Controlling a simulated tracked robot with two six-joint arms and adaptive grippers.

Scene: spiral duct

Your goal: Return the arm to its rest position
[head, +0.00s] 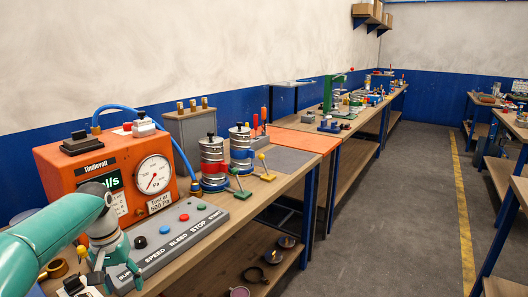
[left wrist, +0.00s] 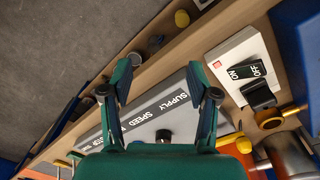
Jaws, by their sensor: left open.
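My left arm comes in from the lower left of the head view, and its gripper (head: 122,277) hangs over the front left of the workbench, beside the left end of the grey control panel (head: 180,232). In the left wrist view the green fingers of the left gripper (left wrist: 160,100) stand apart with nothing between them. The panel (left wrist: 150,118), lettered SUPPLY and SPEED, lies beyond the fingers. A white ON/OFF switch box (left wrist: 232,60) is right of them. My right gripper is in neither view.
An orange pressure unit (head: 105,178) with a round gauge stands behind the panel. Metal canisters (head: 212,160) and small valves with coloured knobs stand to its right. An orange mat (head: 303,138) lies farther along. The aisle floor (head: 410,190) on the right is clear.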

